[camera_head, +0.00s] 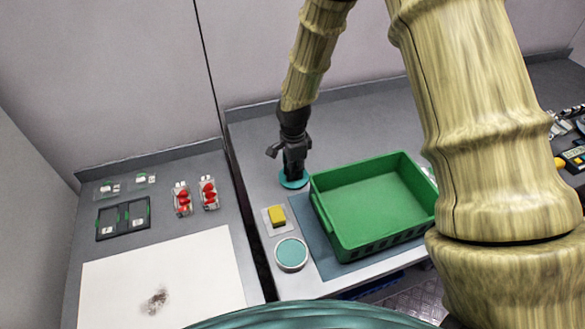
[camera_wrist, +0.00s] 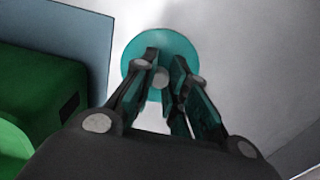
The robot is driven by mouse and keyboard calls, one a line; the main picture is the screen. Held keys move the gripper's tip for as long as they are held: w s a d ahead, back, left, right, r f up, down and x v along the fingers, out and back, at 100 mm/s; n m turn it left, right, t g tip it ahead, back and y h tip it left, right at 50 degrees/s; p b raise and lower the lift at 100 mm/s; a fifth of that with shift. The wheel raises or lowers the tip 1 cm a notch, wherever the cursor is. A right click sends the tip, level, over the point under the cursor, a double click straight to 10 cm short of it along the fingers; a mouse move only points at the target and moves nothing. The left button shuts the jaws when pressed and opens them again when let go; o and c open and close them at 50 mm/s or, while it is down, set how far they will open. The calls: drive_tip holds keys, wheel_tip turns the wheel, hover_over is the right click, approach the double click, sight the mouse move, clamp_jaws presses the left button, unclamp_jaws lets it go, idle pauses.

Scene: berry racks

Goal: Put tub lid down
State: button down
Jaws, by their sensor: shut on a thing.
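The tub lid (camera_head: 294,182) is a round teal disc at the back of the right-hand counter, left of the green crate. In the wrist view the lid (camera_wrist: 160,47) lies beyond my fingertips, with a small grey knob at its middle. My gripper (camera_head: 294,174) points down over the lid. In the wrist view my gripper (camera_wrist: 161,76) is shut on the knob. The lid looks close to the counter, but I cannot tell whether it touches. A round tub (camera_head: 291,253) with a pale rim and teal inside stands near the counter's front edge.
The empty green crate (camera_head: 350,240) stands on a blue-grey mat (camera_head: 307,220), right of the lid. A yellow sponge (camera_head: 277,216) lies on a pale pad near the tub. Red berry punnets (camera_head: 182,199) stand on the left counter beyond a dark gap. Counter around the lid is clear.

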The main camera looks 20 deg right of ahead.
drive_tip(key=shift+s, duration=0.1)
drive_tip(key=shift+f, duration=0.2)
drive_tip(key=c, duration=1.4)
unclamp_jaws()
drive_tip(key=shift+c, duration=0.2)
drive_tip(key=shift+r, duration=0.2)
wheel_tip(320, 180, up, 12)
drive_tip(key=b, duration=0.3)
drive_tip(key=shift+b, duration=0.4)
